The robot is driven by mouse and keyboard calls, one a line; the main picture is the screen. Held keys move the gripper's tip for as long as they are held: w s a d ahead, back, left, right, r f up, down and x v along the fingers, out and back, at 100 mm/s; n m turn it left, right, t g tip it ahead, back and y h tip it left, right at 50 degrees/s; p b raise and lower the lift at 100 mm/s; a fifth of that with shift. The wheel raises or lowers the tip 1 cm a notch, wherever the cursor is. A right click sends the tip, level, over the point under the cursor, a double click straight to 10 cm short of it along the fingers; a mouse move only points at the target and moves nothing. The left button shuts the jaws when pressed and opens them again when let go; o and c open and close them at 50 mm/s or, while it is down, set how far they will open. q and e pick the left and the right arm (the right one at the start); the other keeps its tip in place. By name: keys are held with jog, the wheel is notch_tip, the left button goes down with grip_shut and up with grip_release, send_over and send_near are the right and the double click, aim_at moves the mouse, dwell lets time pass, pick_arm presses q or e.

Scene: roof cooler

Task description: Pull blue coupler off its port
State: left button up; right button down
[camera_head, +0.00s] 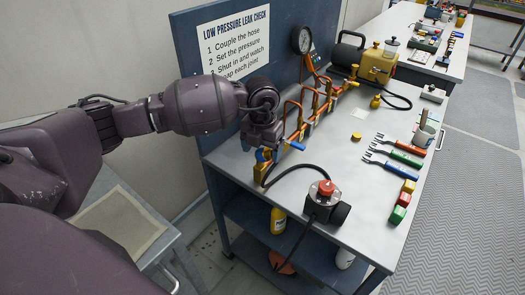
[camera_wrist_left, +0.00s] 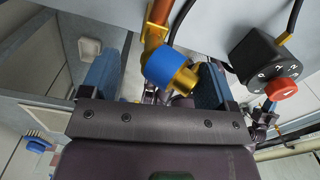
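The blue coupler (camera_head: 261,155) sits on the brass fitting (camera_head: 263,171) at the near left end of the copper pipework. It also shows large in the left wrist view (camera_wrist_left: 171,66), with brass at both ends. My left gripper (camera_head: 265,144) is over it. In the wrist view, my two blue-padded fingers (camera_wrist_left: 157,78) stand wide apart on either side of the coupler. A gap shows at the left finger; the right finger is close to the brass end, and I cannot tell whether it touches. My right gripper is not in view.
A black hose (camera_head: 297,167) runs from near the fitting to a black box with a red knob (camera_head: 326,187). Upright copper pipes and a gauge (camera_head: 302,39) stand behind my gripper. Forks (camera_head: 392,156) and coloured blocks (camera_head: 403,200) lie right; the bench's middle is mostly clear.

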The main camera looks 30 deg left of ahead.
pick_arm(q)
jog(key=shift+s+a+f, duration=0.1)
jog(key=shift+a+f, duration=0.3)
jog(key=shift+a, duration=0.15)
jog(key=shift+d, duration=0.6)
jog(key=shift+d+r, duration=0.15)
jog(key=shift+d, duration=0.05)
dwell(0.5)
jog(key=shift+w+d, duration=0.2)
jog(key=shift+d, duration=0.15)
jog(key=shift+c, duration=0.3)
jog(key=c, duration=0.5)
jog(key=o, duration=0.9)
